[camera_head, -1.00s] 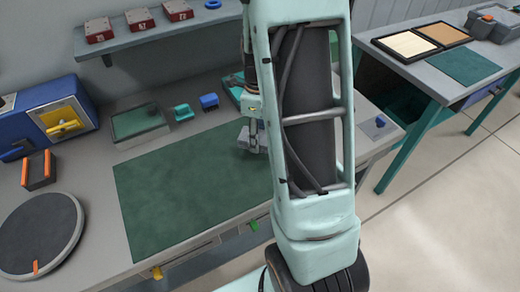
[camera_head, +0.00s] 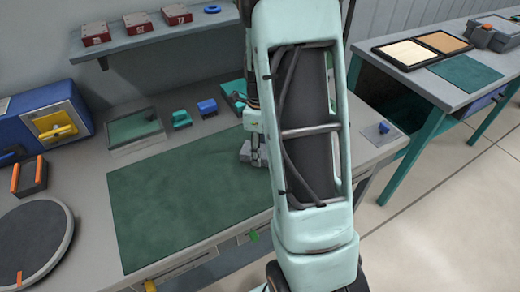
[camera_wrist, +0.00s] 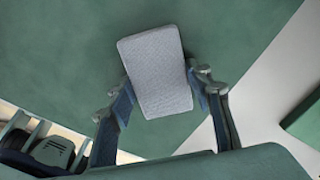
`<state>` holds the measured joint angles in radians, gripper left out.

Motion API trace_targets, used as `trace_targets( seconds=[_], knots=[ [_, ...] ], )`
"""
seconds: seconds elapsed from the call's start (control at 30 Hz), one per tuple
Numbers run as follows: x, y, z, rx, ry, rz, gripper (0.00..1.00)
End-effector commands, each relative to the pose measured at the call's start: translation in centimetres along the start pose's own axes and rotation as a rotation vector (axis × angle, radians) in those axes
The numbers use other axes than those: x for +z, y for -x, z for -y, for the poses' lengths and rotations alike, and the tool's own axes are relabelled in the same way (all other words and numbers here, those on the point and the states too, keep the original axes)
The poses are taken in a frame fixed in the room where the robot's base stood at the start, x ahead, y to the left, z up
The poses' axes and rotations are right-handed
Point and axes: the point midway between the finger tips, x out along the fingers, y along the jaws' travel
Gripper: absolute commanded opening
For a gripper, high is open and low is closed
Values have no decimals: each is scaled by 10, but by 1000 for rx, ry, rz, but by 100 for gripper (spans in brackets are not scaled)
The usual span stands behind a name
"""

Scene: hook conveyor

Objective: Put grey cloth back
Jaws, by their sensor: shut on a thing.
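The grey cloth (camera_wrist: 157,72) is a light grey, folded-looking rectangular block in the wrist view. My gripper (camera_wrist: 163,92) has a finger on each side of it and is shut on its near part. The cloth's far part sticks out beyond the fingertips, over the green mat (camera_wrist: 55,50). In the head view the grey cloth (camera_head: 247,153) shows at my gripper (camera_head: 257,152), over the right part of the mat (camera_head: 180,195). My arm hides some of the area to the right. Whether the cloth touches the mat is unclear.
Behind the mat are a green-topped box (camera_head: 136,130), a teal piece (camera_head: 181,119) and a blue piece (camera_head: 208,107). A round dark turntable (camera_head: 30,245) and a blue-yellow machine (camera_head: 55,120) stand left. A shelf (camera_head: 150,40) hangs above. Much of the mat is clear.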

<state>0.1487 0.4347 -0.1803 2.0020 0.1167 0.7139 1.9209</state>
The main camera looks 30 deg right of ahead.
Motion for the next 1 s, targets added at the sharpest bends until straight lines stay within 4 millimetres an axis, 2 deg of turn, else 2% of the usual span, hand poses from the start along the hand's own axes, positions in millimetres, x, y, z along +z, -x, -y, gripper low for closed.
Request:
trace_targets(
  seconds=[0.03, 0.17, 0.43, 0.57, 1.0],
  knots=[
    [0, -1, 0, 0, 0, 0, 50],
    [0, -1, 0, 0, 0, 0, 64],
    [0, 0, 0, 0, 0, 0, 64],
    [0, 9, 1, -2, 0, 1, 64],
    [1, 97, 1, -4, 0, 3, 64]
  ],
)
